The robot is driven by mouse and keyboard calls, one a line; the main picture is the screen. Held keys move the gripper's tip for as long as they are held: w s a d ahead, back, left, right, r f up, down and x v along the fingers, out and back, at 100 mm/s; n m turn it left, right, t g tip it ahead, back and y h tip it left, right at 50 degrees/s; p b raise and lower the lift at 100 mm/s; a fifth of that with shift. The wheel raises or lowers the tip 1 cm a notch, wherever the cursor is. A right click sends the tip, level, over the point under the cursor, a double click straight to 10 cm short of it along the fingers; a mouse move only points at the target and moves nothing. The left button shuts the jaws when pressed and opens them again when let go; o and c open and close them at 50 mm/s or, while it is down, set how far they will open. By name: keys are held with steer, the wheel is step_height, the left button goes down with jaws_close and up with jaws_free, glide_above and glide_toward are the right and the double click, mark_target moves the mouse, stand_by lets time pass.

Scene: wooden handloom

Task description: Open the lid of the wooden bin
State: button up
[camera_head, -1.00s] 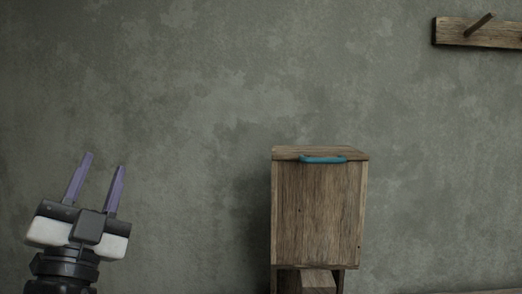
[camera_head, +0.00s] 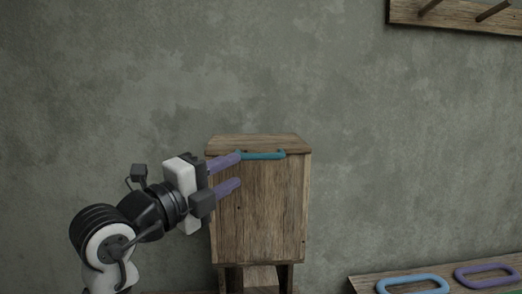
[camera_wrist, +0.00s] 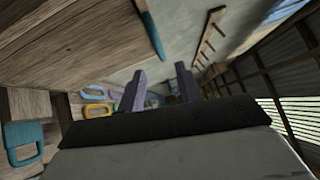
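The wooden bin (camera_head: 258,215) stands against the wall, with its flat wooden lid (camera_head: 255,141) down. A blue-teal handle (camera_head: 262,155) runs along the lid's front edge. My gripper (camera_head: 240,172) is in front of the bin's upper left front, with its two purple fingers apart and pointing right. The upper fingertip lies close to the handle's left end in the picture; I cannot tell if they touch. In the wrist view the fingers (camera_wrist: 160,88) are apart with nothing between them, and the handle (camera_wrist: 152,35) shows above them.
A wooden rack with pegs (camera_head: 460,14) hangs on the wall at the upper right. A low wooden surface (camera_head: 360,284) at the lower right bears a light blue ring (camera_head: 413,278) and a purple ring (camera_head: 487,268). The wall area right of the bin is clear.

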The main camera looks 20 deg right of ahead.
mark_target(259, 158)
steer(key=p+x, duration=0.3)
steer(key=x, duration=0.6)
steer(key=shift+w+d, duration=0.15)
steer(key=shift+w, duration=0.05)
steer(key=shift+c, duration=0.4)
jaws_close()
